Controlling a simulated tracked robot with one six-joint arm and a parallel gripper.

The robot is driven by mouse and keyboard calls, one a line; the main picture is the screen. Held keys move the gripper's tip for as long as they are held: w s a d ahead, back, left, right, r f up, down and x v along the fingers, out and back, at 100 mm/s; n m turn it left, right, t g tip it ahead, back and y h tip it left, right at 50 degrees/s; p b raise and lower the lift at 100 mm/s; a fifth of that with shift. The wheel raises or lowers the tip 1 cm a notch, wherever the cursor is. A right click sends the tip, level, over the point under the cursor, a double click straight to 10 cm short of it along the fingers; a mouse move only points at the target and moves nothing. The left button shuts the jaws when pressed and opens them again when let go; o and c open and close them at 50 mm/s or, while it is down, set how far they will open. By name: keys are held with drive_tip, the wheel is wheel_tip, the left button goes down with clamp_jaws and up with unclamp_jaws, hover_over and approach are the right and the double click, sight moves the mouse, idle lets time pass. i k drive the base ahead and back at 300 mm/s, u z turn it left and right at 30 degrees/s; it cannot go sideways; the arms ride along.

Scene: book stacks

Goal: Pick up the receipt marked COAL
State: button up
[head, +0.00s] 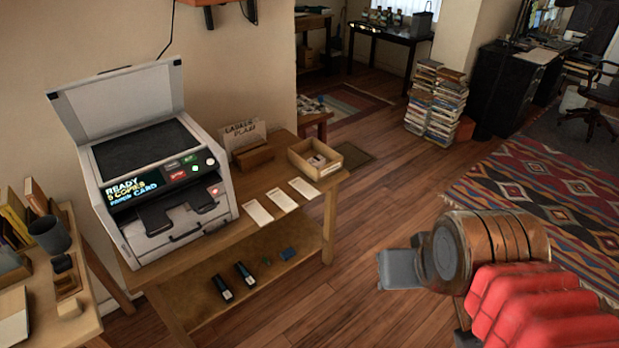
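Three pale paper slips lie in a row on the wooden table (235,236), to the right of the copier. They are a left slip (257,212), a middle slip (281,199) and a right slip (303,187). Their print is too small to read, so I cannot tell which is marked COAL. My gripper (388,270) is at the lower right, grey and seen side-on, pointing left toward the table. It appears apart from the table and the slips. I cannot see whether its fingers are apart, and nothing shows in it.
The copier (150,165) stands on the table's left, its lid raised. A sign in a holder (252,157) and a wooden box (316,158) stand behind the slips. Dark cartridges (233,283) lie on the lower shelf. Book stacks (437,103) stand farther back. The wooden floor (385,200) between is clear.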

sight(299, 184)
drive_tip(key=u, duration=0.15)
drive_tip(key=i, duration=0.75)
drive_tip(key=u, duration=0.75)
drive_tip(key=i, duration=0.5)
drive_tip(key=u, duration=0.3)
